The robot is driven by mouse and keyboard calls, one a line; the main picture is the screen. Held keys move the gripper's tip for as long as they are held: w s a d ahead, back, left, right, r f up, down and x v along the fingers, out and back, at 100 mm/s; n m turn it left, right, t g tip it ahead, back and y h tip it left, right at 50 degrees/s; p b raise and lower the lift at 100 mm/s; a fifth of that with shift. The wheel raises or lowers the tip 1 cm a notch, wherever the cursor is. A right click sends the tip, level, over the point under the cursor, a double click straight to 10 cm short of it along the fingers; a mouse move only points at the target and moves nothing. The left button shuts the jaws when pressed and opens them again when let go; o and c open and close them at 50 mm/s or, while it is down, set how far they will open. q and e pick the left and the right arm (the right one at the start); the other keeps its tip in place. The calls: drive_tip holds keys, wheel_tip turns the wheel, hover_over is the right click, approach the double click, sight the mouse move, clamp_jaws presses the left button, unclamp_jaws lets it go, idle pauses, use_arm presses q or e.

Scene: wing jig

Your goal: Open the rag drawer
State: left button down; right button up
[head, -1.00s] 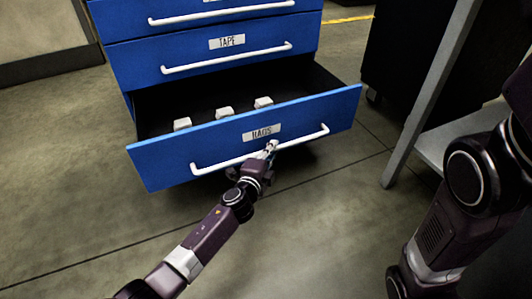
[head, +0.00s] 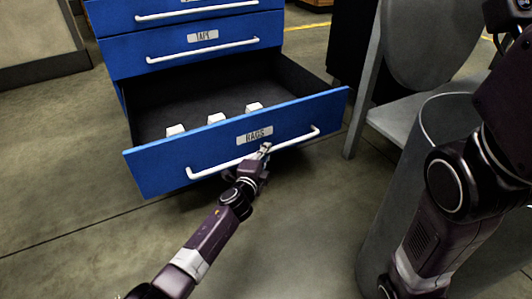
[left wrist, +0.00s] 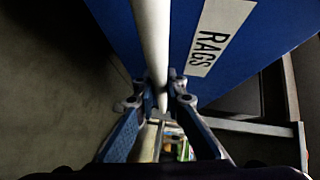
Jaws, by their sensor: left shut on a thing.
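The rag drawer (head: 170,172) is the lowest visible drawer of a blue cabinet, and it stands well out from the body. Its label reads RAGS, and three small white things (head: 216,118) lie inside on the dark floor. My left gripper (head: 264,150) is shut on the drawer's white bar handle (head: 215,170), right of the handle's middle. In the left wrist view the handle (left wrist: 152,40) runs between the two fingers (left wrist: 162,90), beside the RAGS label (left wrist: 214,35). My right arm shows at the right of the head view, but its gripper is out of view.
The TAPE drawer (head: 190,59) above is closed. A grey cylindrical bin (head: 400,190) and a grey bench or stand (head: 395,115) are at the right, close to my right arm. The floor (head: 70,190) left of the drawer is clear.

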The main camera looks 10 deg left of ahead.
idle(0.3)
use_arm(q)
drive_tip(key=c, duration=2)
unclamp_jaws()
drive_tip(key=shift+o, duration=0.2)
drive_tip(key=shift+s, duration=0.1)
drive_tip(key=v, duration=1.2)
